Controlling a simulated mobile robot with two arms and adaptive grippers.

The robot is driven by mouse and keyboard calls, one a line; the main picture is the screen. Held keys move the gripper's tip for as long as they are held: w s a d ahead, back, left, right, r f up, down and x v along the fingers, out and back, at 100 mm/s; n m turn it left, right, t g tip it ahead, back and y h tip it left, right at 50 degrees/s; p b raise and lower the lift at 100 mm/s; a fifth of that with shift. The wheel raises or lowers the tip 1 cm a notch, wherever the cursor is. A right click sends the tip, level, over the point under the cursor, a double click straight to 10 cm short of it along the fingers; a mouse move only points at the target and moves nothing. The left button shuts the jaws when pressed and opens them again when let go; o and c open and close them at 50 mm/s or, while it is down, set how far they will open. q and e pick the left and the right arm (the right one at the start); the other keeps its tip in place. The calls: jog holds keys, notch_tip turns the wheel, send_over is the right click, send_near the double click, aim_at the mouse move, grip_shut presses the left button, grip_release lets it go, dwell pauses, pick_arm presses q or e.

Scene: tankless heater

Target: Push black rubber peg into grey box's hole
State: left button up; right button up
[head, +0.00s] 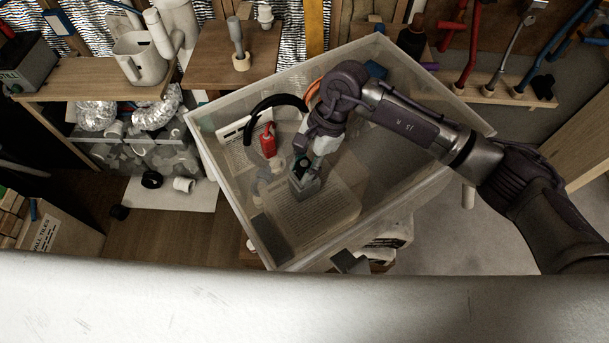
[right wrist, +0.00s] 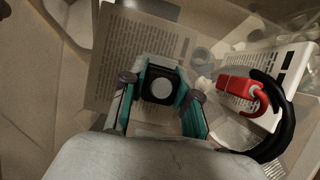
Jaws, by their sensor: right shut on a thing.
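My right gripper (head: 303,172) reaches down into a translucent bin. In the right wrist view, its teal-padded fingers (right wrist: 160,88) are shut on a black square piece (right wrist: 160,72) with a pale round centre. This looks like the black rubber peg, seen end-on. The grey box (head: 306,189) is at the fingertips in the head view, above a printed sheet. The fingers cover part of it, and I cannot tell where the peg ends and the box begins. The hole is not clearly visible. My left gripper is not in view.
The translucent bin's rim (head: 238,96) surrounds the work. A red clip-like item (head: 268,140) and a black curved hose (head: 272,103) lie left of the gripper. A wooden shelf (head: 215,62) stands behind, and red-handled tools (head: 468,62) are at back right.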

jog(key=o, duration=1.1)
jog(key=shift+r, duration=0.15)
jog(key=v, duration=1.1)
jog(key=shift+w+d+r, duration=0.1)
jog(key=shift+d+r, duration=0.05)
jog(key=shift+r, duration=0.15)
